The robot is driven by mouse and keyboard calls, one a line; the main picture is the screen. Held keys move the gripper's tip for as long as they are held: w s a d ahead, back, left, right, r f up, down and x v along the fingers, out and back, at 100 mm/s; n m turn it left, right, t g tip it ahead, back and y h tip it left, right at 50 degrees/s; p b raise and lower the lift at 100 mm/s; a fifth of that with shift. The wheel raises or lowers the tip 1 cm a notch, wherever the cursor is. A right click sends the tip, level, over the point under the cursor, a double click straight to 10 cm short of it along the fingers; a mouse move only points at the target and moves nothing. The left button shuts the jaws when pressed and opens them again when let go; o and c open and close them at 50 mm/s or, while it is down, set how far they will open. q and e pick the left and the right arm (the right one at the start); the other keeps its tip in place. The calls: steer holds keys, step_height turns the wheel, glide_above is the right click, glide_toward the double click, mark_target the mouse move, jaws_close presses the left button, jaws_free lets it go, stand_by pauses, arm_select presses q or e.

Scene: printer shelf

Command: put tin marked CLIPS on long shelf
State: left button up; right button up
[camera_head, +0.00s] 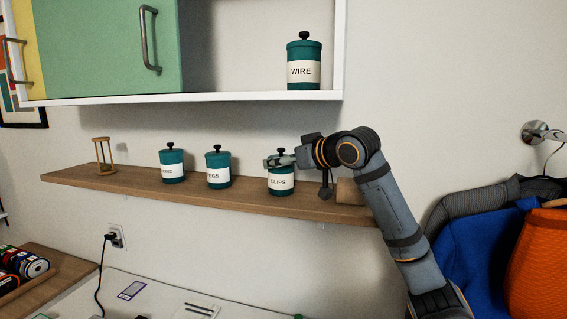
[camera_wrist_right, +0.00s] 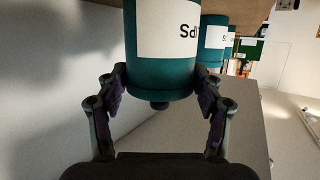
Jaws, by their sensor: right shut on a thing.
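The teal tin marked CLIPS (camera_head: 281,186) is upright at the long wooden shelf (camera_head: 120,184), right of the other tins. Its base appears to be at the shelf top; I cannot tell whether it bears on the wood. My right gripper (camera_head: 281,161) is shut on this tin, near its lid. In the right wrist view the picture is upside down: the tin (camera_wrist_right: 160,75) is between the two fingers (camera_wrist_right: 158,92), with its knob pointing down. My left gripper is not in view.
Tins marked EGS (camera_head: 218,168) and END (camera_head: 172,165), labels partly readable, and an hourglass-like wooden stand (camera_head: 103,155) are further left on the shelf. A WIRE tin (camera_head: 304,62) stands in the cabinet (camera_head: 200,98) above. A wooden block (camera_head: 348,190) sits behind my right arm.

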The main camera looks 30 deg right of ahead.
steer(key=o, duration=1.5)
steer(key=shift+w+f, duration=0.15)
steer(key=shift+w, duration=0.15)
steer(key=shift+s, duration=0.15)
steer(key=shift+r+p, duration=0.3)
steer(key=shift+r, duration=0.1)
steer(key=s+b, duration=0.1)
steer(key=s, duration=0.1)
steer(key=s+b, duration=0.1)
steer(key=shift+d+b, duration=0.25)
steer(key=shift+b, duration=0.1)
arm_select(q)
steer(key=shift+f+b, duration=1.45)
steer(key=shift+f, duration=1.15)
arm_select(e)
steer(key=a+v, duration=0.1)
steer(key=v, duration=0.7)
steer(key=shift+s+d+r, duration=0.35)
steer(key=shift+d+r, duration=0.1)
steer(key=shift+r, duration=0.05)
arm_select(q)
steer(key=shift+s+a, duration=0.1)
arm_select(e)
steer(key=shift+f, duration=0.1)
